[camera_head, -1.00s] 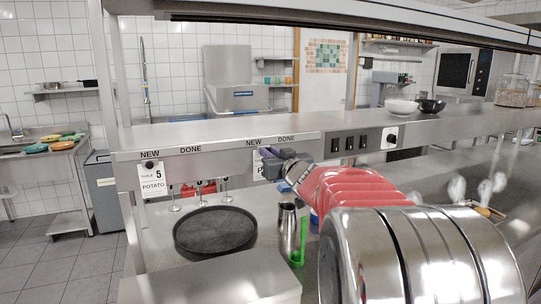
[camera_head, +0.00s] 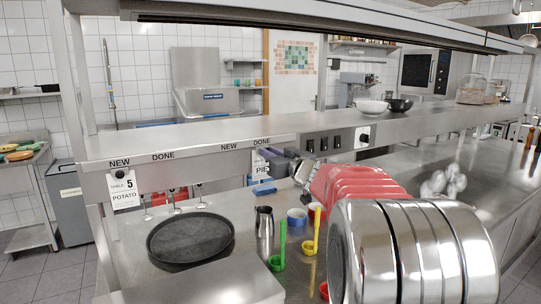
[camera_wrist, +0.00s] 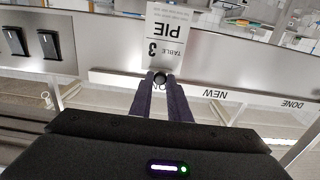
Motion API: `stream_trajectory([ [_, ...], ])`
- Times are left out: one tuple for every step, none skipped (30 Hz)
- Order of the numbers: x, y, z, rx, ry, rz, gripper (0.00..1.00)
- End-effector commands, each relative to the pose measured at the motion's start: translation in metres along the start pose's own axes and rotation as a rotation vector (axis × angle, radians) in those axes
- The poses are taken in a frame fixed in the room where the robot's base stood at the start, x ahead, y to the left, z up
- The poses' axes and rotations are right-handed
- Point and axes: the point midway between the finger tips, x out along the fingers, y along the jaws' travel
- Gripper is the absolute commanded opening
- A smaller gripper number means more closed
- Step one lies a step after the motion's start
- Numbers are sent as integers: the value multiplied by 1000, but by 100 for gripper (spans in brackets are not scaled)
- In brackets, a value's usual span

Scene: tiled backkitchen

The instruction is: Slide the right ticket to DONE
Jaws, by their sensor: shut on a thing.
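The right ticket, a white card reading TABLE 3 PIE (camera_wrist: 168,38), hangs from the right rail; it also shows in the head view (camera_head: 262,166). My gripper (camera_wrist: 160,80) is shut on its dark round knob (camera_wrist: 160,76), with a finger on each side. The ticket is below the right rail's DONE label (camera_head: 262,141), which my fingers mostly cover in the wrist view. The right NEW label (camera_head: 229,146) is to its left in the head view. The left ticket, TABLE 5 POTATO (camera_head: 123,188), hangs under the left NEW label (camera_head: 119,162).
Black switches (camera_head: 323,143) sit on the shelf front right of the ticket. Below are a round black tray (camera_head: 190,238), a steel jug (camera_head: 264,222), and green (camera_head: 280,250) and yellow (camera_head: 312,240) scoops. Bowls (camera_head: 371,107) stand on the shelf above.

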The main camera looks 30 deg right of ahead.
Motion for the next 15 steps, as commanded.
stream_trajectory([
  [0,2,-2,1,3,3,0],
  [1,2,-2,1,3,3,0],
  [1,2,-2,2,3,3,0],
  [1,2,-2,2,3,4,0],
  [1,2,-2,2,3,4,0],
  [1,2,-2,2,3,5,0],
  [1,2,-2,2,3,5,0],
  [1,2,-2,2,3,5,0],
  [1,3,-2,2,3,6,0],
  [1,3,-2,2,3,6,18],
  [1,3,-2,2,3,6,20],
  [1,2,-2,2,3,6,23],
  [1,2,-2,2,3,5,25],
  [1,2,-2,2,3,5,27],
  [1,2,-2,2,2,4,30],
])
